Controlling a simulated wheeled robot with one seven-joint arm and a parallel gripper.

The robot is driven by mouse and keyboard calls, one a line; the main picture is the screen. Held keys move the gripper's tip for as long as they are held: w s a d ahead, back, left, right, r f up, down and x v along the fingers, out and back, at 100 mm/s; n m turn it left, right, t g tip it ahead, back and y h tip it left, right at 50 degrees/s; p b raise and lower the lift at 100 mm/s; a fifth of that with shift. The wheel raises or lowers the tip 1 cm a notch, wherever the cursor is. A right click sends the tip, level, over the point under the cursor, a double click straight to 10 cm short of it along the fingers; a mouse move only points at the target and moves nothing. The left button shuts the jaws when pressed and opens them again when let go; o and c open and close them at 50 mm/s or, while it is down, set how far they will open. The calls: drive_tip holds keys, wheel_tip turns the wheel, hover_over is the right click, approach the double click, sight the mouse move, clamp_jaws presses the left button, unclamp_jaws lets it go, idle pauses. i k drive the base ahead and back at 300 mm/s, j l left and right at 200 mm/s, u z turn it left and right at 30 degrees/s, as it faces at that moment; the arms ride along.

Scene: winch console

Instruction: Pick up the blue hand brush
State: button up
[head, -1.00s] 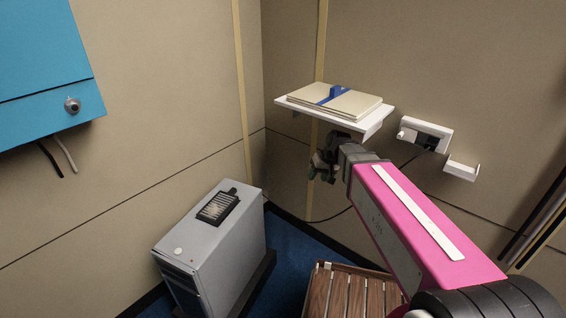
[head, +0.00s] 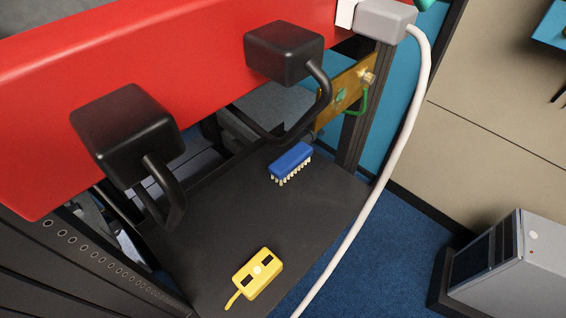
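The blue hand brush (head: 291,160) lies on a dark shelf (head: 262,222), below the red console body and near the shelf's back. Its pale bristles show along its near lower side. The bent black bar of a handle hangs just above and to the left of it. My gripper is not in the head view now.
A yellow device (head: 257,272) lies at the shelf's front. Two black block handles (head: 285,50) jut from the red console (head: 180,60) above the shelf. A white cable (head: 385,170) hangs along its right side. A grey cabinet (head: 515,255) stands on the blue floor at right.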

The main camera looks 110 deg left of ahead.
sight(292, 161)
drive_tip(key=u, duration=4.2)
drive_tip(key=k+j+z, duration=0.1)
drive_tip(key=j, duration=0.2)
drive_tip(key=k+j+z, duration=0.15)
drive_tip(key=j, duration=0.2)
drive_tip(key=i, duration=0.05)
